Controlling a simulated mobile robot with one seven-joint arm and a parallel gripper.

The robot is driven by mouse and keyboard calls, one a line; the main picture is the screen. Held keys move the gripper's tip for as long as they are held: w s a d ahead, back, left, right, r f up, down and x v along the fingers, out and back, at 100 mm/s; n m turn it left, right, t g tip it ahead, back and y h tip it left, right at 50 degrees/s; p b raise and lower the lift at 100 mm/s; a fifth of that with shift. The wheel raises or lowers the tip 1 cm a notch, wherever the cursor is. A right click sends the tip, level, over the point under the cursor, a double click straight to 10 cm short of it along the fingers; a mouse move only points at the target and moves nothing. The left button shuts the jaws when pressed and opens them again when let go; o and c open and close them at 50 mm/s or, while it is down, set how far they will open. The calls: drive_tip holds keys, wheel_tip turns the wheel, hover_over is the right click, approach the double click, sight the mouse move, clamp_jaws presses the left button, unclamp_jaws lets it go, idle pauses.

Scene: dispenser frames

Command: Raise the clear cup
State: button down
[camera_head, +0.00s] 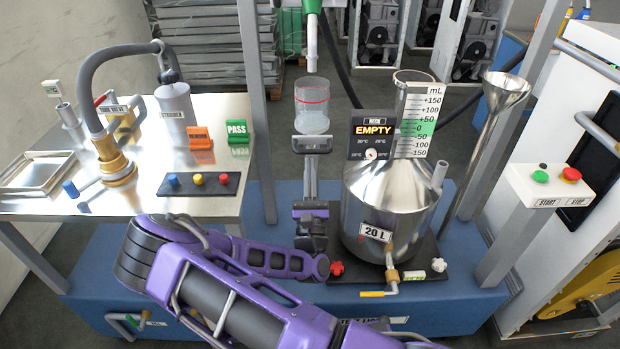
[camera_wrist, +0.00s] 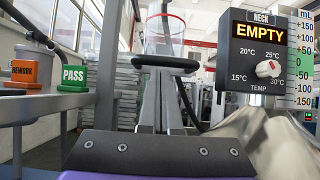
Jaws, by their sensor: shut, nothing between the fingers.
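The clear cup (camera_head: 312,118) has a red ring near its rim and stands upright below a spout. It also shows in the wrist view (camera_wrist: 164,38) at top centre.
A green nozzle with a pale spout (camera_head: 312,45) hangs above the cup. A steel 20 L vessel (camera_head: 385,205) and its EMPTY display (camera_head: 373,130) stand close on the right. A table (camera_head: 215,205) with PASS and REWORK blocks is left, beyond a grey post (camera_head: 252,60).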

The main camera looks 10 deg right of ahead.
idle(0.3)
wheel_tip(320, 180, up, 7)
drive_tip(key=p, duration=0.7)
drive_tip(key=shift+p, duration=0.4)
drive_tip(key=shift+f, duration=0.15)
